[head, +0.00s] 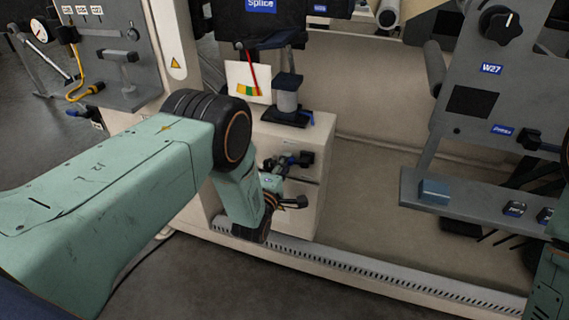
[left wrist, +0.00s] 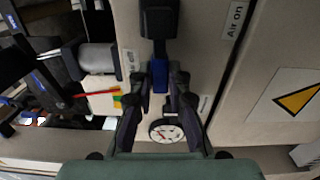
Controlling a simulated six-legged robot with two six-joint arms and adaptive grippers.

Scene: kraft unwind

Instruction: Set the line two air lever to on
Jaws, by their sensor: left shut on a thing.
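My left gripper (left wrist: 161,76) is shut on the blue grip of an air lever (left wrist: 160,80), with one finger on each side. The lever's black body (left wrist: 158,22) is on a pale cabinet face. An "Air on" label (left wrist: 235,20) is to the right of it in the left wrist view; two other labels beside the lever are too small to read. In the head view my left gripper (head: 285,170) is at the front of the small pale cabinet (head: 308,130), partly hidden by my own arm. I cannot tell the line number. My right gripper is not in view.
A round gauge (left wrist: 166,131) is just below the fingers in the left wrist view. On the cabinet top stands a grey cylinder clamp (head: 287,95), beside a coloured scale card (head: 247,82). A grey panel with a shelf (head: 480,205) is at the right. A slotted rail (head: 370,275) runs below.

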